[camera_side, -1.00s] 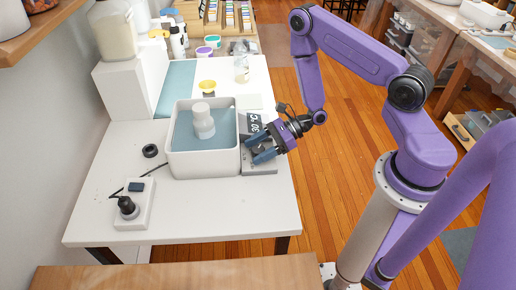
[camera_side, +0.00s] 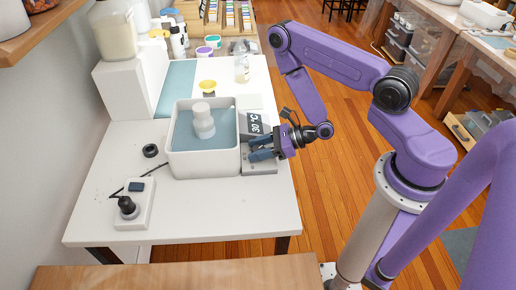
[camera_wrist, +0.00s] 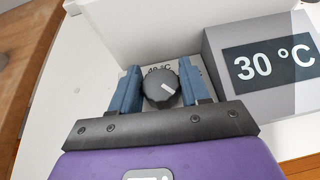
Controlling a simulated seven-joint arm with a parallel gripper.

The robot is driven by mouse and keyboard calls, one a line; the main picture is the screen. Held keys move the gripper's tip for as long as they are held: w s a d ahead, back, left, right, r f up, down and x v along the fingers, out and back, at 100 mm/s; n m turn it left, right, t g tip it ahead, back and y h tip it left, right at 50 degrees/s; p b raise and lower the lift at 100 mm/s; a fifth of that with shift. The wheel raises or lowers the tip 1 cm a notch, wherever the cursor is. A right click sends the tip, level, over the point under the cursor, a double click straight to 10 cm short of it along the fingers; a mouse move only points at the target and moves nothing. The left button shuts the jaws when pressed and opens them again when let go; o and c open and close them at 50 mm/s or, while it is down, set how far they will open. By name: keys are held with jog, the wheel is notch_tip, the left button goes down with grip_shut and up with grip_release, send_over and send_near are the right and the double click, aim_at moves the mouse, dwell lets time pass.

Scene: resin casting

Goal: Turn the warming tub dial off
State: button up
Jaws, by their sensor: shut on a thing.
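The warming tub (camera_side: 176,158) is a white box of bluish water on the white table, with a pale bottle-shaped thing (camera_side: 203,122) standing in it. Its control panel (camera_side: 262,168) is on the right side, with a grey display (camera_wrist: 268,64) reading 30 °C. The dial (camera_wrist: 160,88) is a dark ribbed knob with a white mark on its face, in the wrist view. My gripper (camera_wrist: 160,84) has one blue finger on each side of the dial and is shut on it. In the side view my gripper (camera_side: 261,149) hides the dial.
A power strip (camera_side: 134,205) with a black plug lies at the table's front left. A black ring (camera_side: 150,151) lies left of the tub. A yellow funnel-like item (camera_side: 208,86) and a bottle (camera_side: 242,69) stand behind.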

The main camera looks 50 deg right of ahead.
jog(key=shift+s+m+t+h, duration=0.1)
jog(key=shift+m+t+h, duration=0.5)
jog(key=shift+m+h, duration=0.6)
jog(key=o, duration=1)
jog(key=shift+y, duration=0.4)
